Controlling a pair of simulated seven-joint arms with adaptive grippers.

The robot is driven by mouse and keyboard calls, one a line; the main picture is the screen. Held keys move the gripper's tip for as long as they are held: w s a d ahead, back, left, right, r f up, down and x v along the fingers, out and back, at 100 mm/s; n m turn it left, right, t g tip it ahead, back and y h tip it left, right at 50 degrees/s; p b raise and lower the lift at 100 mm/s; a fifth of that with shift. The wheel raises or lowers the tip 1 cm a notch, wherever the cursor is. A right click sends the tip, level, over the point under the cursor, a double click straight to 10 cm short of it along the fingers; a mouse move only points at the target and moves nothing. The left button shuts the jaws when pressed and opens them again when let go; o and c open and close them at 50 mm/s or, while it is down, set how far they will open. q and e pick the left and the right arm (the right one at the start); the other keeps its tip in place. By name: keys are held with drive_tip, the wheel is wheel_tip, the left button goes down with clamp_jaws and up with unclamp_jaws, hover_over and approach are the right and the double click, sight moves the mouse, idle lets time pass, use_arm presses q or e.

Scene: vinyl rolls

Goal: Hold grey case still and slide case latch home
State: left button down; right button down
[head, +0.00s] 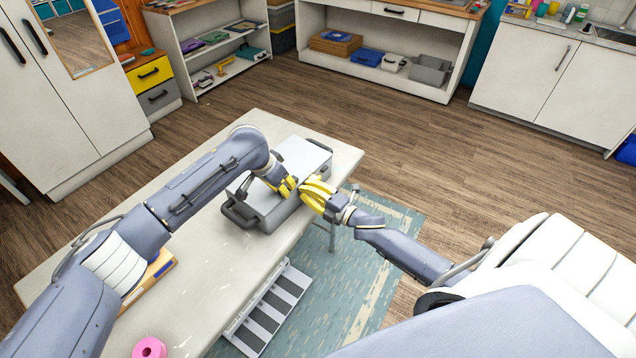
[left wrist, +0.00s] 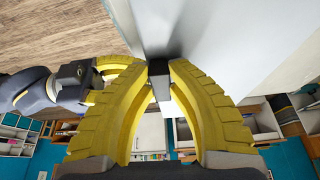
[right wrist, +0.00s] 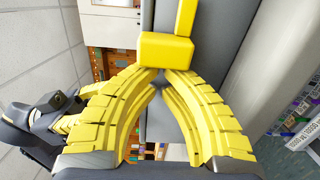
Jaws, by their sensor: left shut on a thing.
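The grey case (head: 268,212) lies on the pale table, with a light lid top and dark handles at its ends. My left gripper (head: 290,187) is at the case's right part. In the left wrist view its yellow fingers (left wrist: 159,68) are shut on a small grey part of the case (left wrist: 160,88). My right gripper (head: 304,189) is close beside it at the case's right side. In the right wrist view its fingertips (right wrist: 162,76) come together just below a yellow block, the case latch (right wrist: 165,50), on the grey case wall. I cannot tell whether they touch it.
The table (head: 226,270) has bare room in front of the case. A pink roll (head: 149,347) and a wooden-edged tray (head: 158,272) lie nearer me. A striped grey rack (head: 268,309) stands beside the table's right edge. The two grippers are very close together.

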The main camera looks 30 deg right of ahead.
drive_tip(key=shift+d, duration=0.2)
drive_tip(key=shift+w+d, duration=0.2)
drive_tip(key=shift+d, duration=0.15)
drive_tip(key=shift+w+d, duration=0.2)
drive_tip(key=shift+d, duration=0.45)
drive_tip(key=shift+w+d, duration=0.2)
drive_tip(key=shift+d, duration=0.4)
drive_tip(key=shift+a, duration=0.2)
drive_tip(key=shift+s+a, duration=0.3)
drive_tip(key=shift+a, duration=0.25)
drive_tip(key=v, duration=0.8)
idle(0.5)
use_arm(q)
drive_tip(key=c, duration=1.2)
unclamp_jaws()
drive_tip(key=shift+c, duration=0.2)
